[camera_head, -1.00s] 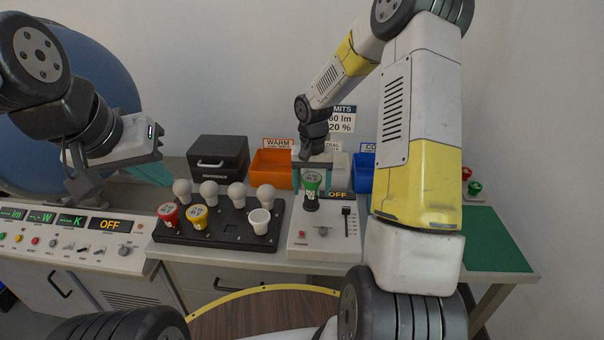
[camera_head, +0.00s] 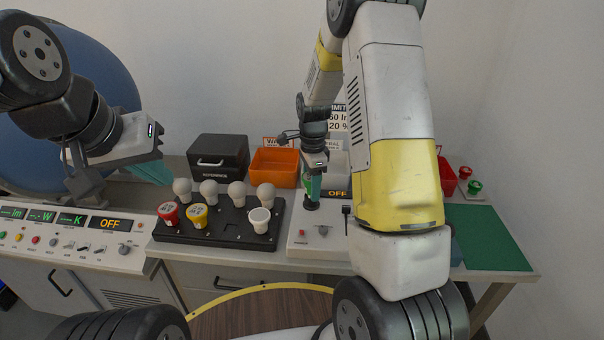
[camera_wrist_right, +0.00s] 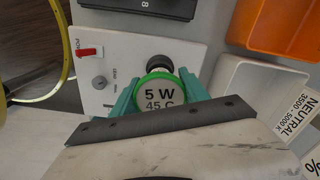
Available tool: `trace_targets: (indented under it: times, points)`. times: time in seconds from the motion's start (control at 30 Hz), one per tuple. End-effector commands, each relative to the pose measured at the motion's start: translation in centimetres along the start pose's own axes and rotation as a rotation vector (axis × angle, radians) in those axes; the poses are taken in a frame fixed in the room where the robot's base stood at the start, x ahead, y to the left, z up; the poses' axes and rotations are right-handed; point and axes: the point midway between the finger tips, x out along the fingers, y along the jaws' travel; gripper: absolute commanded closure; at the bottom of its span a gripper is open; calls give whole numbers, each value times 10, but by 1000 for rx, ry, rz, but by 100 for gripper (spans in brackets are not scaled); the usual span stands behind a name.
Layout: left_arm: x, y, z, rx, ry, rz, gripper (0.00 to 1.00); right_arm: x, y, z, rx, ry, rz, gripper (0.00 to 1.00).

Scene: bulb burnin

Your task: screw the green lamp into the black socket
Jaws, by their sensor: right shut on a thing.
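The green lamp (camera_wrist_right: 160,92), with a white top reading "5 W 45 C", is between the fingers of my right gripper (camera_wrist_right: 160,100) in the right wrist view. In the head view the right gripper (camera_head: 313,180) covers most of the lamp (camera_head: 307,183). The black socket (camera_head: 311,204) is directly under the lamp on the white tester box; it also shows in the right wrist view (camera_wrist_right: 158,61). The lamp stands upright at the socket; I cannot tell how deep it sits. My left gripper (camera_head: 157,172) is empty over the bench at the left; its finger gap is not clear.
A black tray (camera_head: 225,230) holds several white, red and yellow lamps left of the tester box (camera_head: 300,240). An orange bin (camera_head: 272,168) and a black case (camera_head: 218,158) stand behind. A green mat (camera_head: 490,240) lies at the right. The tester's display reads OFF.

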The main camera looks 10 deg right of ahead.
Motion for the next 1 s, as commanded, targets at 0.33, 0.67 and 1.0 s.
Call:
trace_targets:
  times: [0.33,0.67,1.0]
  points:
    - [0,0,0,0,0,0,100,0,-1,1,674,1,-3,88]
    - [0,0,0,0,0,0,100,0,-1,0,764,-1,-2,88]
    - [0,0,0,0,0,0,100,0,-1,0,761,0,0,31]
